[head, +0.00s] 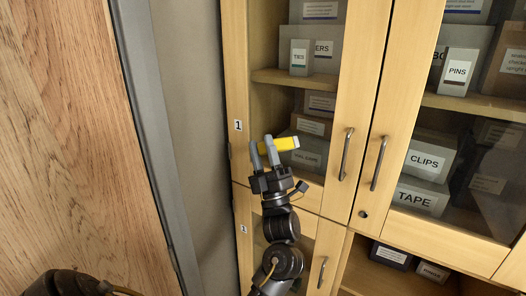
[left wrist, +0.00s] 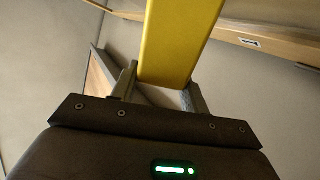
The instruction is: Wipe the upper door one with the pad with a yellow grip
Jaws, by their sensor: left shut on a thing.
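My left gripper (head: 264,152) is shut on the yellow grip of the pad (head: 285,144). It holds the pad in front of the lower left part of upper door one (head: 361,100), a glass door in a light wood frame with a label "1" on its left side. The yellow grip (left wrist: 176,45) also shows between the fingers in the left wrist view, with the "1" label (left wrist: 250,43) to its right. I cannot tell whether the pad touches the glass; its wiping face is hardly seen. My right gripper is not in view.
Door one's handle (head: 346,154) stands out to the right of the pad. A neighbouring glass door (head: 408,85) is to the right, and a lower door (head: 325,238) is below. Labelled boxes stand behind the glass. A grey post (head: 150,130) and wooden panel (head: 70,130) are left.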

